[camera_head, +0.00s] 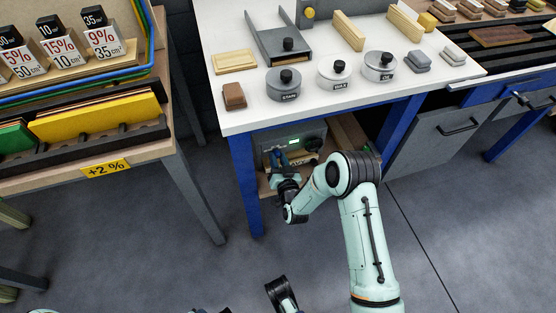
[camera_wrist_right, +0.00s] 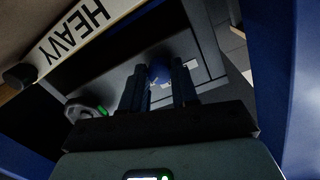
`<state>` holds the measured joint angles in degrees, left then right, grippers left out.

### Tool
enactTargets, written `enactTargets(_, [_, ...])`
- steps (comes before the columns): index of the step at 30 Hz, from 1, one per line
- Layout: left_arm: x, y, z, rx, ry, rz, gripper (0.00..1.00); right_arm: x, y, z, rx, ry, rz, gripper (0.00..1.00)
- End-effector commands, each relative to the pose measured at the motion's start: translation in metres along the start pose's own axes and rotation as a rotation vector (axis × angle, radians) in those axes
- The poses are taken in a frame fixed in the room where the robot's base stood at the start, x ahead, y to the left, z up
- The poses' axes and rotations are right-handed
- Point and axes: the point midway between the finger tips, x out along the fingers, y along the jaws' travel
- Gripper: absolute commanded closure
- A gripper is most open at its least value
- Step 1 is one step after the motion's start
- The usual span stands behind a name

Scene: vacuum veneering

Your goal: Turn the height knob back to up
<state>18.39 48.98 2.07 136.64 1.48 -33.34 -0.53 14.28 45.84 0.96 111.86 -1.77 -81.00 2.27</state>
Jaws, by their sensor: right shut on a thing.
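The control unit (camera_head: 311,131) is a grey box with a small green display, on the shelf under the white workbench. My right gripper (camera_head: 277,157) reaches into the space under the bench and is shut on this knob. The fingers cover most of the knob, so its pointing direction cannot be read.
The white benchtop (camera_head: 225,110) overhangs the unit, with a blue leg (camera_head: 245,185) close left of my right arm. A board marked HEAVY (camera_wrist_right: 75,35) is near the wrist. A rack with yellow panels (camera_head: 100,118) stands left. The grey floor in front is open.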

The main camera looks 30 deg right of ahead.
Motion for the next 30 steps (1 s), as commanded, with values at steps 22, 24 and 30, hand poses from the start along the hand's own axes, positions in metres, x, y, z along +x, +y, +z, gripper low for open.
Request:
enactTargets(22, [0.011, -0.004, -0.015, -0.003, 0.046, -0.003, 0.57, 0.000, 0.000, 0.002, -0.705, 0.041, 0.041, 1.00])
enactTargets(24, [0.011, -0.004, -0.016, -0.003, 0.047, -0.003, 0.57, 0.000, 0.000, 0.002, -0.767, 0.045, 0.044, 1.00])
enactTargets(30, [0.011, -0.004, -0.016, -0.003, 0.048, -0.003, 0.57, 0.000, 0.000, 0.002, -0.922, 0.055, 0.055, 1.00])
